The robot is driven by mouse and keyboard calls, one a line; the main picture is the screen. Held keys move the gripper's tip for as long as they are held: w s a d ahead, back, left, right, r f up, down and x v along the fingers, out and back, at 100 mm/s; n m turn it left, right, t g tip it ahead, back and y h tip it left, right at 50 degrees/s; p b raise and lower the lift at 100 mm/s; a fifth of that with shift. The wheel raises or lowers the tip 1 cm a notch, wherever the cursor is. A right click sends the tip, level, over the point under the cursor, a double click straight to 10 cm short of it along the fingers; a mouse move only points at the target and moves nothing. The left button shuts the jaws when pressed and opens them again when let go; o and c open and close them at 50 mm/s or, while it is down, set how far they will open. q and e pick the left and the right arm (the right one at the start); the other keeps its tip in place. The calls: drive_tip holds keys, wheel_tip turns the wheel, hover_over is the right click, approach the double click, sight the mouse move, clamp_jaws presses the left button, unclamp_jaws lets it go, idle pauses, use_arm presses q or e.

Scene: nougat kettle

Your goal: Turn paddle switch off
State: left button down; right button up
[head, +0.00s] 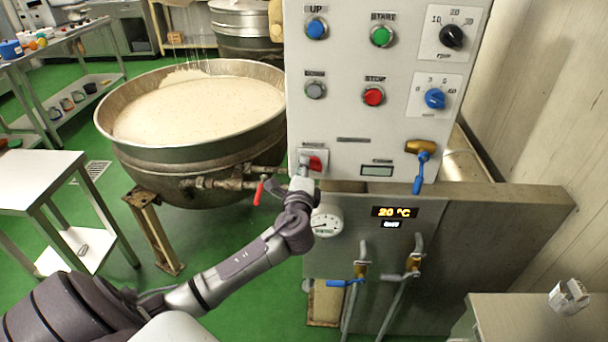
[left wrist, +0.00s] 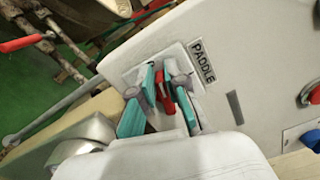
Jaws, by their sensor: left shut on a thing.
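The paddle switch (head: 316,161) is a red lever on a light plate at the lower left of the white control panel (head: 345,120). In the left wrist view the red lever (left wrist: 165,92) stands beside the PADDLE label (left wrist: 203,62). My left gripper (head: 304,178) is at the switch, its arm coming up from the lower left. In the left wrist view its teal-padded fingers (left wrist: 167,92) sit on either side of the red lever and are shut on it. The lever's base is partly hidden by the fingers. My right gripper is not in view.
The panel has green (head: 382,36), blue (head: 316,28) and red (head: 374,96) buttons, and black (head: 452,36) and blue (head: 435,98) knobs. A large kettle (head: 190,150) stands to the left. A blue-handled valve (head: 420,165) and a display (head: 395,212) are right of the gripper.

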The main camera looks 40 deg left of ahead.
use_arm(q)
drive_tip(key=shift+a+f+n+b, duration=0.1)
drive_tip(key=shift+f+n+b, duration=0.1)
drive_tip(key=shift+n+b, duration=0.45)
drive_tip(key=shift+f+n+b, duration=0.15)
drive_tip(key=shift+n+b, duration=0.25)
drive_tip(key=shift+n, duration=0.35)
drive_tip(key=c, duration=1.2)
unclamp_jaws()
drive_tip(key=v, duration=1.2)
drive_tip(key=shift+s, duration=0.15)
